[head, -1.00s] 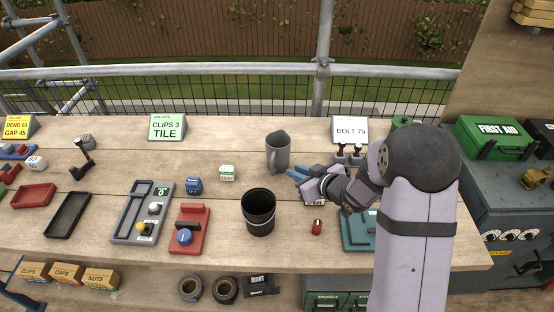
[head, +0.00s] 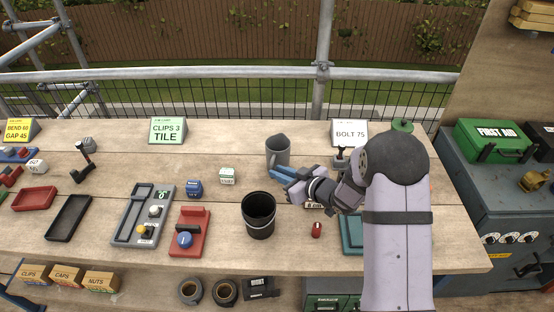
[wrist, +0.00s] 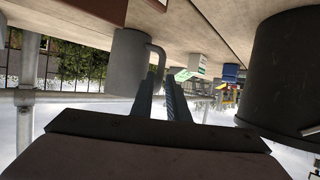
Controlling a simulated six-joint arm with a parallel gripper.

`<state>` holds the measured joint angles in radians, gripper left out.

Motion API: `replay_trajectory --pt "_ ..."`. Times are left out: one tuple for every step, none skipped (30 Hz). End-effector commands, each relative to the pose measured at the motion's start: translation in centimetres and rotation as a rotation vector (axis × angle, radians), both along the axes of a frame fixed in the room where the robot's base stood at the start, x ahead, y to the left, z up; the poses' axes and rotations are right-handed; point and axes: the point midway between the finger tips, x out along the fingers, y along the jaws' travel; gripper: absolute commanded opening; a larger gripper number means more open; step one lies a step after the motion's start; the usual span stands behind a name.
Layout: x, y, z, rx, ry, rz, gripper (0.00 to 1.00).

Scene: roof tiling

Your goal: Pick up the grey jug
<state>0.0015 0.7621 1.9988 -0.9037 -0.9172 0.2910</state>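The grey jug (head: 278,150) stands upright at the back middle of the bench. In the wrist view, which looks upside down, the jug (wrist: 124,65) shows with its handle towards my fingers. My gripper (head: 277,173) has blue fingers that reach left, low at the jug's near right side. In the wrist view my gripper (wrist: 161,83) has a gap between its fingers, with the handle's end at or just beyond the tips. I cannot tell whether they touch it. The jug's lower right part is partly hidden by the fingers in the head view.
A black bucket (head: 259,216) stands just in front of the jug, left of my forearm; it looms large in the wrist view (wrist: 290,75). A white-green block (head: 227,176) and a blue block (head: 195,187) lie left. A red item (head: 316,230) lies near the bucket.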

Motion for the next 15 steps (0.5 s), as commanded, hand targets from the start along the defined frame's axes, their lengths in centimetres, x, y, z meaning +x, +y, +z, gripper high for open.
replay_trajectory --pt "0.3 0.4 0.0 0.000 0.001 0.002 0.14" --pt "0.5 0.6 -0.2 0.000 0.002 0.003 0.14" --pt "0.9 0.9 -0.3 -0.001 0.001 0.003 0.14" --pt "1.1 1.1 -0.5 -0.001 0.002 0.003 0.14" --pt "1.3 1.3 -0.6 -0.001 0.002 0.002 0.14" --pt "1.7 1.6 -0.8 -0.001 0.002 0.002 0.14" --pt "1.9 1.8 -1.0 -0.001 0.002 0.002 0.14" --pt "2.2 2.0 -1.1 -0.001 0.001 0.002 0.14" --pt "2.4 2.2 -1.3 -0.002 0.001 0.002 0.14" --pt "2.6 2.3 -1.4 -0.001 0.001 0.002 0.14" --pt "2.7 2.4 -1.4 -0.001 0.000 0.001 0.14" --pt "2.8 2.6 -1.5 -0.001 0.000 0.001 0.14" --pt "2.9 2.6 -1.6 0.000 0.001 0.001 0.14" --pt "2.9 2.7 -1.6 0.000 0.001 0.001 0.14" --pt "3.0 2.7 -1.7 -0.001 0.001 0.000 0.14"
